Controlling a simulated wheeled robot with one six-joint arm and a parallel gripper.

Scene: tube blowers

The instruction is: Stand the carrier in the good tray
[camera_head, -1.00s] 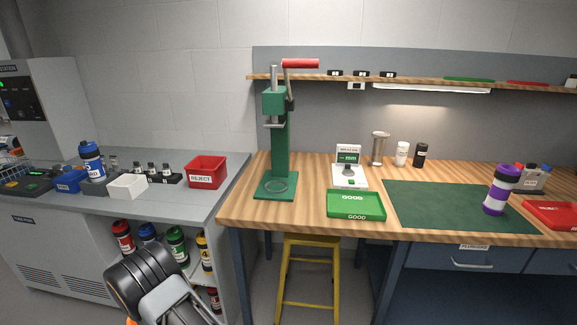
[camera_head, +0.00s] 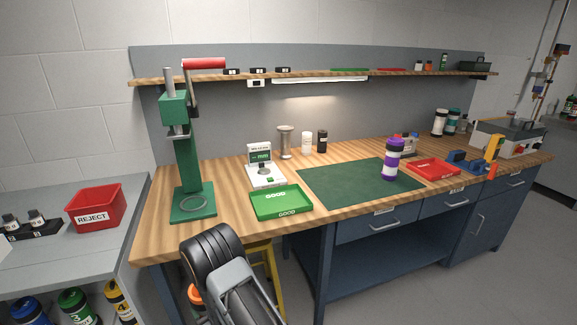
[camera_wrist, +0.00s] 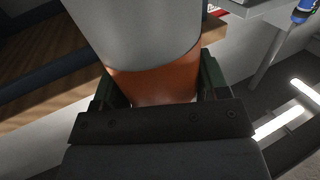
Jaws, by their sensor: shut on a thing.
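My gripper (camera_wrist: 158,88) is shut on a carrier (camera_wrist: 140,35) in the wrist view, a wide cylinder with a grey body and an orange band between the dark green fingers. Its far end is out of frame. In the head view my arm hides most of it; only a small orange patch (camera_head: 195,295) shows beside the arm, low and in front of the bench. The good tray (camera_head: 266,212) is a shallow green tray marked GOOD, near the bench's front edge. It looks empty. My gripper is apart from it, nearer the camera.
A green press (camera_head: 188,150) with a red handle stands left of the tray, and a white scale (camera_head: 265,176) behind it. A purple and white carrier (camera_head: 391,165) stands on the green mat (camera_head: 330,185). A red tray (camera_head: 433,169) lies right; a yellow stool (camera_head: 268,270) is below.

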